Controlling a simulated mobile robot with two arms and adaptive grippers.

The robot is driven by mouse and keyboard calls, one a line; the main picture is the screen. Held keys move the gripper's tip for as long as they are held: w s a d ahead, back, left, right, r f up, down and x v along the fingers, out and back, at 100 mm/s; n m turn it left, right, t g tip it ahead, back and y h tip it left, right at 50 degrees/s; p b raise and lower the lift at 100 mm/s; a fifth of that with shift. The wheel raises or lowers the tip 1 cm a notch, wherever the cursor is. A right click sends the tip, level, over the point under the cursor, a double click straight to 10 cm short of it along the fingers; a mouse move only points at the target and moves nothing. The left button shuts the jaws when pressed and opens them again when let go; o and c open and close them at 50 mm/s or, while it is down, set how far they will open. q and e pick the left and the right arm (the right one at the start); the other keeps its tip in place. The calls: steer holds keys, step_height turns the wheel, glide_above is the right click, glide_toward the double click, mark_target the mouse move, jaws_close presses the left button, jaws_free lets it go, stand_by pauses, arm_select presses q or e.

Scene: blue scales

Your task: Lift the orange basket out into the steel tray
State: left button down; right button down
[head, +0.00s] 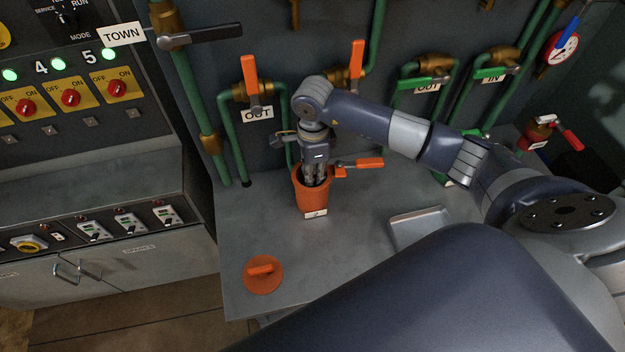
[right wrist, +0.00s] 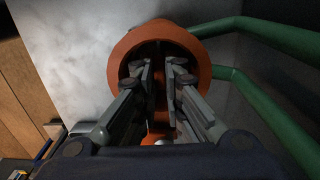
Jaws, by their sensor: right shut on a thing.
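An orange pot (head: 312,198) with a small white label stands upright on the grey bench against the piping. It shows as a round orange rim in the right wrist view (right wrist: 133,42). My right gripper (head: 315,180) points down into its open mouth. In the right wrist view its fingers (right wrist: 160,75) are close together inside the rim, shut on a narrow upright part of the orange basket. The rest of the basket is hidden inside the pot. The steel tray (head: 402,238) lies to the right on the bench, its visible part empty. My left gripper is out of view.
A round orange lid (head: 263,275) with a bar handle lies on the bench at front left. An orange-handled valve (head: 362,163) sits close right of the pot. Green pipes (head: 238,150) run behind. Bench between pot and tray is clear.

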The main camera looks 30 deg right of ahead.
steer(key=shift+r, duration=0.4)
step_height(320, 180, up, 17)
steer(key=b, duration=0.4)
steer(key=shift+r, duration=0.15)
